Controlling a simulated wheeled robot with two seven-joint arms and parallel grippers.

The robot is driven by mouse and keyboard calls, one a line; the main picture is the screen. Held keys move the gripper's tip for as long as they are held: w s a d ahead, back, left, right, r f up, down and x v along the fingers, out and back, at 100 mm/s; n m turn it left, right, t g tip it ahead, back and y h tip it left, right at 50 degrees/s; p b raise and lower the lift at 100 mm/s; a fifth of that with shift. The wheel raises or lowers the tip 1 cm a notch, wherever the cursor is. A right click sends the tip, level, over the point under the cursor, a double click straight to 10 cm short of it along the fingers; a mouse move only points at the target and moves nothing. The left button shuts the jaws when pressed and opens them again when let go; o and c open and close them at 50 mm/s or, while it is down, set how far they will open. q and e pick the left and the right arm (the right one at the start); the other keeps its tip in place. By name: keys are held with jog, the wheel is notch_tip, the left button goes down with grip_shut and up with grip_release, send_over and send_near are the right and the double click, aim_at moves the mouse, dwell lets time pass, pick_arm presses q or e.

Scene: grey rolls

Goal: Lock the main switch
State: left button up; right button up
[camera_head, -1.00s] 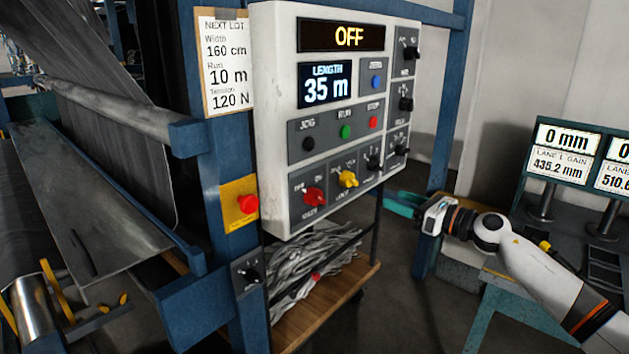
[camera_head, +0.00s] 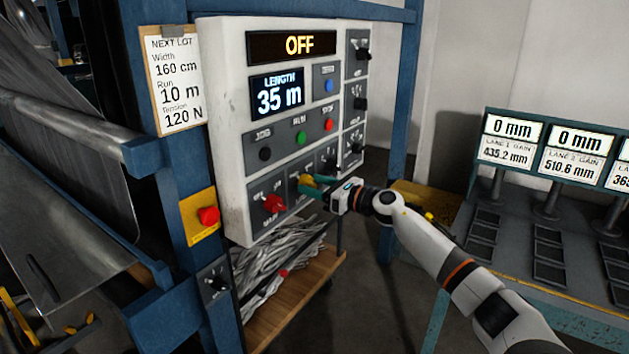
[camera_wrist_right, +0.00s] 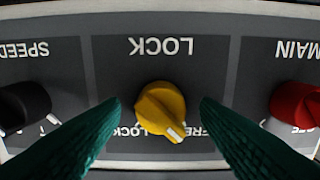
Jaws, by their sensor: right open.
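The grey control panel (camera_head: 222,130) has a red main switch knob (camera_head: 273,204) at its lower left; the knob also shows at the right of the right wrist view (camera_wrist_right: 298,105). Beside it is a yellow knob (camera_head: 306,182) under the word LOCK, central in the right wrist view (camera_wrist_right: 160,108). There its white mark points down and right, toward the FREE label, which a finger partly covers. My right gripper (camera_head: 322,186) is open at the yellow knob, with its green fingers on either side of it. Contact cannot be told. My left gripper is out of view.
The display (camera_head: 293,45) reads OFF. A black speed knob (camera_wrist_right: 25,105) is left of the yellow knob in the wrist view. A red button on a yellow plate (camera_head: 208,217) is on the blue post. A cart (camera_head: 300,300) stands below, and a gauge bench (camera_head: 560,290) at right.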

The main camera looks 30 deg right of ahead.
jog(key=shift+w+a, duration=0.15)
jog(key=shift+w, duration=0.1)
jog(key=c, duration=1)
